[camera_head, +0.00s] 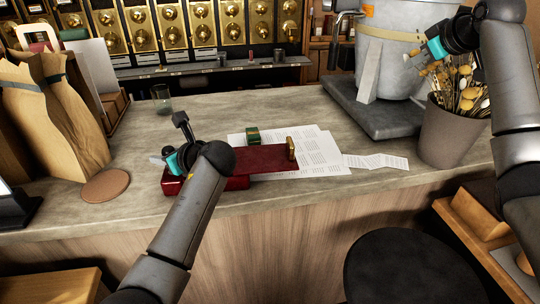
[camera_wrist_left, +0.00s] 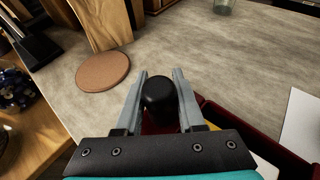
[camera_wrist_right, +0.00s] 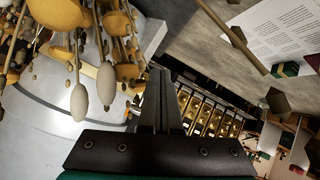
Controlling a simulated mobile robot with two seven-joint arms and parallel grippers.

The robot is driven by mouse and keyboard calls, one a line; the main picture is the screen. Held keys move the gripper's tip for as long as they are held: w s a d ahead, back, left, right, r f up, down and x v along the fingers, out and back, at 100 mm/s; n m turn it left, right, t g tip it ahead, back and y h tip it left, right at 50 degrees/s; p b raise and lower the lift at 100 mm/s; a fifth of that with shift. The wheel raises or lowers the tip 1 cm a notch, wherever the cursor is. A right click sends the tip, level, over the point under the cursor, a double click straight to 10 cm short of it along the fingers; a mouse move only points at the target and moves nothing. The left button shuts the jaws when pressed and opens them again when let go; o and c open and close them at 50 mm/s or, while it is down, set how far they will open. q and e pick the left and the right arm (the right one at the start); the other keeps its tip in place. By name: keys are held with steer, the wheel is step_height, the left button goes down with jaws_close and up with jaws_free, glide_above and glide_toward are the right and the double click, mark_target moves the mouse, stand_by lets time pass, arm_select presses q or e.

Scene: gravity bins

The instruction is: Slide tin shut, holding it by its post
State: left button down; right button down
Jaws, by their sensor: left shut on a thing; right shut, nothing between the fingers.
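The dark red tin (camera_head: 212,184) lies on the counter left of centre. Its red lid (camera_head: 262,158) is slid out to the right, with an upright brass-coloured grip (camera_head: 291,149) at its right end. In the left wrist view part of the tin's inside (camera_wrist_left: 222,125) shows open, with something yellow and pale in it. The black round-topped post (camera_wrist_left: 158,92) stands between the fingers of my left gripper (camera_wrist_left: 159,82), which is shut on it at the tin's left end. My right gripper (camera_head: 419,65) is shut and empty, raised near the dried flowers.
Printed papers (camera_head: 325,150) lie under and behind the lid, with a small green box (camera_head: 253,136) behind it. A grey pot of dried flowers (camera_head: 455,135) and a large metal machine (camera_head: 395,55) stand right. A cork coaster (camera_head: 105,185) and paper bags (camera_head: 50,115) are left.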

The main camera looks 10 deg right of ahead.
mark_target(250, 155)
steer(key=s+a+f+n+g+y, duration=0.1)
steer(key=a+f+n+g+y, duration=0.3)
steer(key=a, duration=0.8)
steer(key=s+a+f+n+g+y, duration=0.1)
steer(key=a+f, duration=0.4)
steer(key=a, duration=0.8)
steer(key=shift+f, duration=4.65)
steer(key=shift+w+a, duration=0.2)
steer(key=shift+a, duration=2.9)
steer(key=shift+w+a, duration=0.15)
steer(key=shift+a, duration=2.9)
steer(key=shift+d, duration=0.15)
steer(key=shift+r, duration=0.2)
